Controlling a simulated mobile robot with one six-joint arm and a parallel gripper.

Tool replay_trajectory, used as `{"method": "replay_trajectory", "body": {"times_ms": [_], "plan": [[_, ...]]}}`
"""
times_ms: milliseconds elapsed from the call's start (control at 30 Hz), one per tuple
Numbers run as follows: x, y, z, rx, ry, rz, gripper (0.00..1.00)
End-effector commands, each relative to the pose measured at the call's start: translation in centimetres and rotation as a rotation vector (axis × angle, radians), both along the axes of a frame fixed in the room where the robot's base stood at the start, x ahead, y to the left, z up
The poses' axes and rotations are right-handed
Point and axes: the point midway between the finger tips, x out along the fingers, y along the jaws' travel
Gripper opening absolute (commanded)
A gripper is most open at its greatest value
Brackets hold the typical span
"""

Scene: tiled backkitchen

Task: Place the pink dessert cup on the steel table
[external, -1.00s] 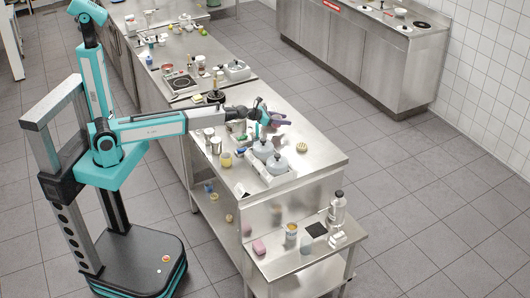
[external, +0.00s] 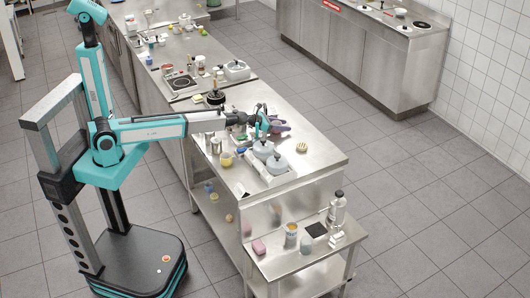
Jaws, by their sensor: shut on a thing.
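The steel table (external: 322,158) is the long counter running from the back to the front middle. My gripper (external: 263,124) is low over its middle part, pointing down. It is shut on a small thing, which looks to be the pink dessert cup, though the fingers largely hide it. I cannot tell whether the cup touches the tabletop. A purple thing (external: 281,127) shows just right of the fingers, partly hidden.
Grey lidded pots (external: 277,163) stand in front of my gripper, with a yellow cup (external: 226,159) to the left and a round tan thing (external: 302,147) to the right. A pink block (external: 259,247) lies on the low front shelf. The table's right front corner is bare.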

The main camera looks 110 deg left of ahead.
Motion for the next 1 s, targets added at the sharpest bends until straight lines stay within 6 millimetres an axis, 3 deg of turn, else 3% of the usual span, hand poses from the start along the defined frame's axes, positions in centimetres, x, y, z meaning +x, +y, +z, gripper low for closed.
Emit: {"method": "replay_trajectory", "body": {"times_ms": [100,133,233,667,1000], "plan": [[0.0,0.0,-0.3,0.0,0.0,0.0,0.19],[0.0,0.0,-0.3,0.0,0.0,0.0,0.45],[0.0,0.0,-0.3,0.0,0.0,0.0,0.62],[0.0,0.0,0.1,0.0,0.0,0.0,0.62],[-1.6,-1.2,0.8,0.0,-0.001,0.0,0.62]]}}
